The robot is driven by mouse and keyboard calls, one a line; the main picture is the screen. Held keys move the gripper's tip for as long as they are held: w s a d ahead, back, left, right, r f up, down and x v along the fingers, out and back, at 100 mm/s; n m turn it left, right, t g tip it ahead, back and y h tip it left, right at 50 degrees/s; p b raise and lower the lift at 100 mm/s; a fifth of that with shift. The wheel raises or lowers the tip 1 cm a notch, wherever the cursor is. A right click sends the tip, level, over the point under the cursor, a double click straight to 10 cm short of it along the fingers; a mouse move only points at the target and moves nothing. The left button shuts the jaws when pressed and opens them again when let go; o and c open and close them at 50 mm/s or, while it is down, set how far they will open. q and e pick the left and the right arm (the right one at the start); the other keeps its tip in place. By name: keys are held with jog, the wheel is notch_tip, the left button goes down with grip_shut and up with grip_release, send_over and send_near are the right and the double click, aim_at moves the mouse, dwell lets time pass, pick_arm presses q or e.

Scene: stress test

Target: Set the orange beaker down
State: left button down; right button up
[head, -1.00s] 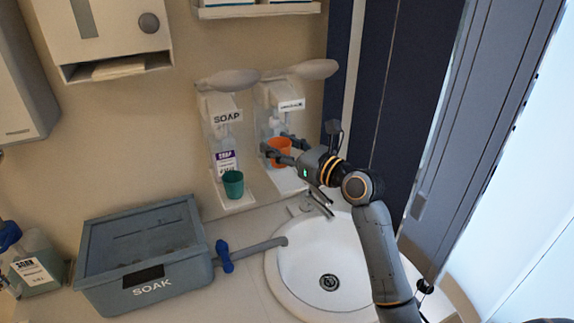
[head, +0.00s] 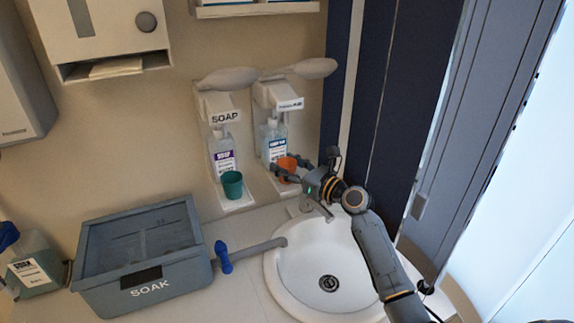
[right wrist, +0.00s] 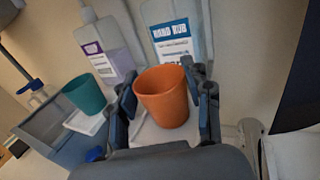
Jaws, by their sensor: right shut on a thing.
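The orange beaker (head: 287,168) is upright between the fingers of my right gripper (head: 284,171), in front of the hand rub dispenser. In the right wrist view the orange beaker (right wrist: 163,97) sits between both fingers of my right gripper (right wrist: 163,115), which is shut on it. It is over or on the dispenser's white drip tray; the contact under its base is hidden. My left gripper is not in view.
A teal beaker (head: 232,184) stands on the soap dispenser's tray to the left. The hand rub bottle (head: 274,138) is just behind the orange beaker. The sink (head: 335,262) lies below my right arm, and a grey SOAK box (head: 147,289) stands at left.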

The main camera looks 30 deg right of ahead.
jog(key=shift+f, duration=0.2)
jog(key=o, duration=1.1)
jog(key=shift+r, duration=0.1)
jog(key=shift+r, duration=0.2)
jog(key=b+v, duration=0.2)
jog(key=v, duration=1)
